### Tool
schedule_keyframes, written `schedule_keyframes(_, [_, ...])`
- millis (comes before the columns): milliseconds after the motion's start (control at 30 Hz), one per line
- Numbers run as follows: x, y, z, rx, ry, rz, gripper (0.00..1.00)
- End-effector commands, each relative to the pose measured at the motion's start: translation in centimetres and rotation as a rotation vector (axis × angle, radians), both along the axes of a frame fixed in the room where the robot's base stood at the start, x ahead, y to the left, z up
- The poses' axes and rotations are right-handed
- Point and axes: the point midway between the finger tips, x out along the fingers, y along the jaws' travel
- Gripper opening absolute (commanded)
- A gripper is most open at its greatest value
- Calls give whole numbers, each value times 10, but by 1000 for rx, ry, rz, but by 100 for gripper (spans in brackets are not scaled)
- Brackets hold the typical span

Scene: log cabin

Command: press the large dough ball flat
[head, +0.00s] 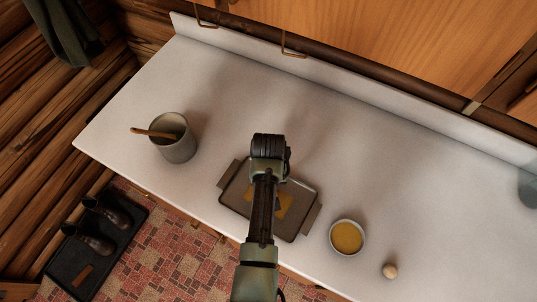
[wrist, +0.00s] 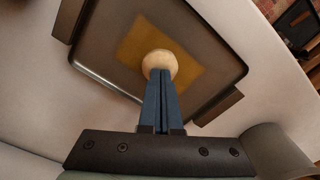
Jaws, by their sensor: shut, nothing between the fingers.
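The large dough ball (wrist: 159,64) is pale and still round. In the wrist view it rests on a yellow sheet (wrist: 190,75) in a dark tray (wrist: 105,55). My gripper (wrist: 161,73) is shut and empty, with its blue fingertips together over the near side of the ball. I cannot tell whether they touch it. In the head view my arm stands over the tray (head: 235,199) and hides the ball; parts of the yellow sheet (head: 287,205) show beside the arm.
A bowl of yellow contents (head: 346,237) and a small pale ball (head: 389,271) stand to the right of the tray. A grey pot (head: 175,146) with a wooden spoon (head: 153,132) stands to the left. The white counter (head: 400,170) is clear behind the tray.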

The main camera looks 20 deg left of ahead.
Motion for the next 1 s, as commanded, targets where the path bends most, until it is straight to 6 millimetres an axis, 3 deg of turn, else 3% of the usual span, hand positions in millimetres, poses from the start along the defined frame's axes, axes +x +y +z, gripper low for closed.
schedule_keyframes(1000, [0, 0, -9, 0, 0, 0, 0])
